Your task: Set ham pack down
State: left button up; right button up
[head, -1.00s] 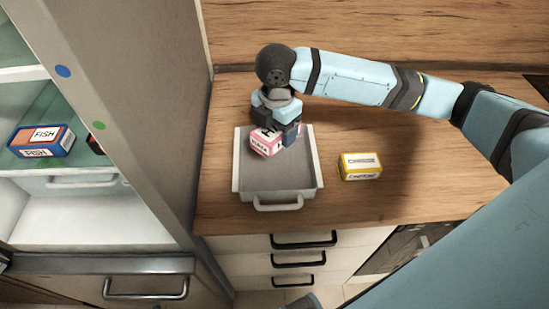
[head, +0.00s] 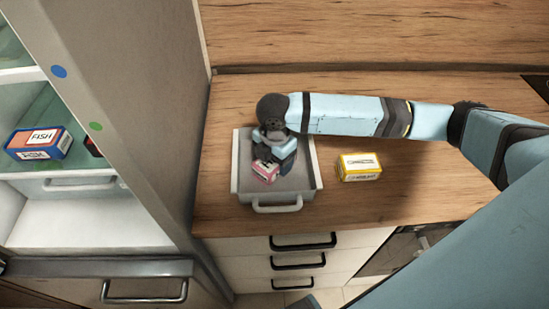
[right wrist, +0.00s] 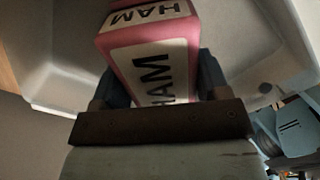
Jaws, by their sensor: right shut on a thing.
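The pink and white ham pack (head: 265,172) is in my right gripper (head: 272,165), within the walls of the grey tray (head: 236,165) on the counter. In the right wrist view the ham pack (right wrist: 150,55) shows its HAM labels between the two fingers. The right gripper is shut on it. The wrist and gripper hide part of the pack. I cannot tell whether its underside touches the tray floor. My left gripper is not in view.
A yellow cheese pack (head: 359,167) stands on the wooden counter (head: 430,190) right of the tray. The open fridge at left holds a fish pack (head: 39,143) on a shelf. Drawers are below the counter.

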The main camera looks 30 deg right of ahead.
jog(key=o, duration=1)
jog(key=shift+f, duration=0.1)
notch_tip(320, 180, up, 12)
